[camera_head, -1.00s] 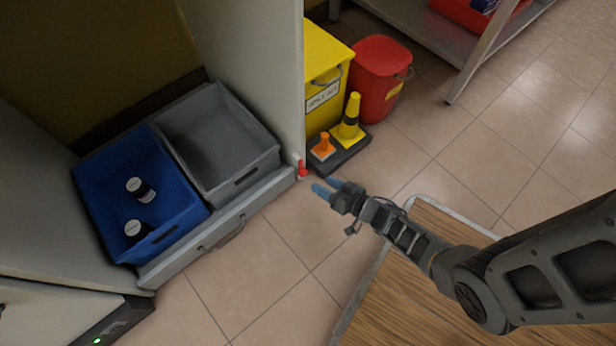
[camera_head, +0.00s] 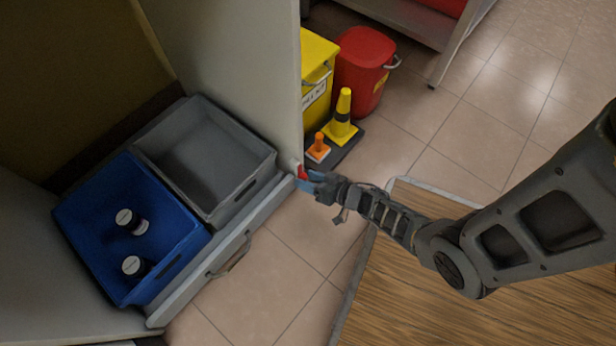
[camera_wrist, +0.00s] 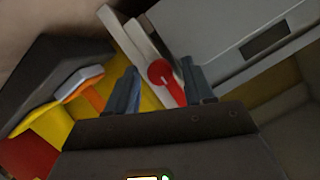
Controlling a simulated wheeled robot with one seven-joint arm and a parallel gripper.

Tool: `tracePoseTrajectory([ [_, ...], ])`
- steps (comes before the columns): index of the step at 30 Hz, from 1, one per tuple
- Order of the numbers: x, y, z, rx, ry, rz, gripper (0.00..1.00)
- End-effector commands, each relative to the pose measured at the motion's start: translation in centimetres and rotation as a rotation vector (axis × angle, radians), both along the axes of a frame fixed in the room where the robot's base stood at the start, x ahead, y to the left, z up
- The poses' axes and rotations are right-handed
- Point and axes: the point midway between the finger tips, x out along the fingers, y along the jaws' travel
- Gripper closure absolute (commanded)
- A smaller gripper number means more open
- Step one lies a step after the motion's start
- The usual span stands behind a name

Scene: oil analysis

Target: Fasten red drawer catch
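The red drawer catch (camera_head: 302,172) sits on the edge of the white cabinet side panel, at the right end of the drawer front (camera_head: 262,212). In the wrist view the catch (camera_wrist: 160,72) shows a round red hub, with its lever slanting down and right toward my right finger. My gripper (camera_head: 309,183) is at the catch and partly covers it in the head view. In the wrist view my gripper (camera_wrist: 161,88) has its blue-grey fingers apart, one on each side of the catch. I cannot tell whether the right finger touches the lever.
The drawer holds a grey bin (camera_head: 262,165) and a blue bin (camera_head: 75,238) with two dark, white-capped bottles. Its handle (camera_head: 230,258) faces the floor. A yellow bin, red bucket (camera_head: 362,70) and small cones (camera_head: 342,118) stand beyond the panel. A wooden surface (camera_head: 430,285) lies under my arm.

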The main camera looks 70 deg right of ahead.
Motion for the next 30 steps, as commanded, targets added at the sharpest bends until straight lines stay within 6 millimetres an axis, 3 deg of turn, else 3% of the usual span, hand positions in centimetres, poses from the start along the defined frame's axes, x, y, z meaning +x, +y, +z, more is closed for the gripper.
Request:
tracePoseTrajectory([
  [16, -0.02, -0.01, -0.01, 0.0, 0.001, -0.001, 1.0],
  [30, -0.12, 0.16, -0.04, -0.119, 0.036, -0.001, 1.0],
])
